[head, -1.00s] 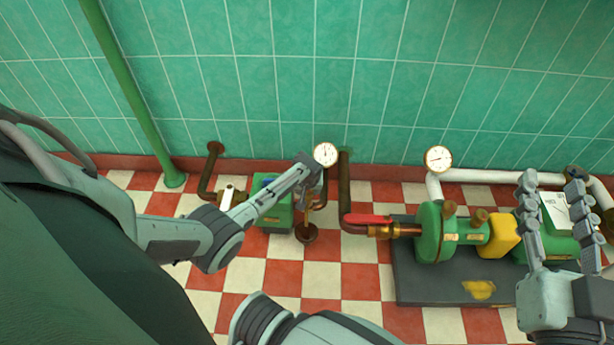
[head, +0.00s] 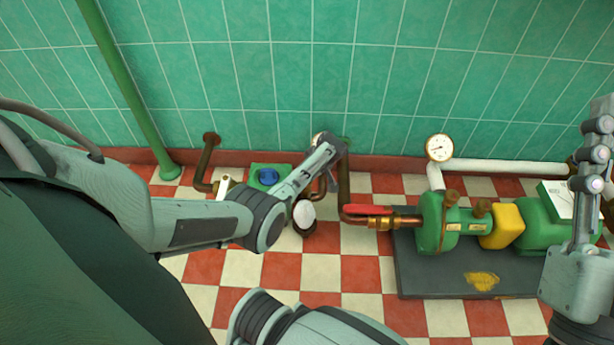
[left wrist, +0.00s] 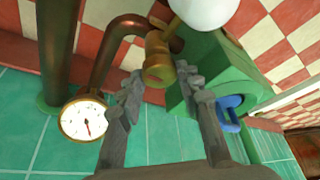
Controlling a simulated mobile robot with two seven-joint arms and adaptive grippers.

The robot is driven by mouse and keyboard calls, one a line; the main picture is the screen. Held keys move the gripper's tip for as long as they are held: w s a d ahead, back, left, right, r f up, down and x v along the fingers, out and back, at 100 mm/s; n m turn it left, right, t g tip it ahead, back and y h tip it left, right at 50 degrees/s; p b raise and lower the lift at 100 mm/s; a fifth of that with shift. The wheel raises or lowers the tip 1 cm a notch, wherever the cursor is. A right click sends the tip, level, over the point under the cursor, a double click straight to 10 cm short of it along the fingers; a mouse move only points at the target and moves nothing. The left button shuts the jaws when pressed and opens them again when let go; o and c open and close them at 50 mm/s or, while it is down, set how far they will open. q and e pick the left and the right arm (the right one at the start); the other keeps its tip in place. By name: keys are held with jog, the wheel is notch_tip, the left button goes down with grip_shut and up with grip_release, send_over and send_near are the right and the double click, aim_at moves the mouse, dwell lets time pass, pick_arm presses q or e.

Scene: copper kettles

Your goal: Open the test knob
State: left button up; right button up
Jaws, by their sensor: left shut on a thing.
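In the left wrist view, a brass fitting (left wrist: 158,66) on the bent copper pipe sits between the fingers of my left gripper (left wrist: 165,88), which is shut on it. I cannot tell whether this fitting is the test knob. In the head view, my left gripper (head: 330,148) reaches down by the wall and hides the fitting and most of a gauge. A white round shape (head: 304,214) shows over a dark dish on the floor; it also shows above the fitting in the left wrist view (left wrist: 206,10). My right gripper (head: 597,150) is raised at the right edge, its fingers overlapping.
A green box with a blue knob (head: 267,176) stands beside my left gripper. A vertical copper pipe (head: 344,185) and red-handled valve (head: 370,210) are close to its right. A green pump (head: 436,222) stands on a dark base farther right.

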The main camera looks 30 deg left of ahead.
dwell(0.4)
pick_arm(q)
jog(key=o, duration=1.2)
jog(key=shift+c, duration=0.2)
jog(key=shift+r, duration=0.1)
jog(key=v, duration=1.1)
jog(key=shift+d+r, duration=0.25)
jog(key=shift+r, duration=0.1)
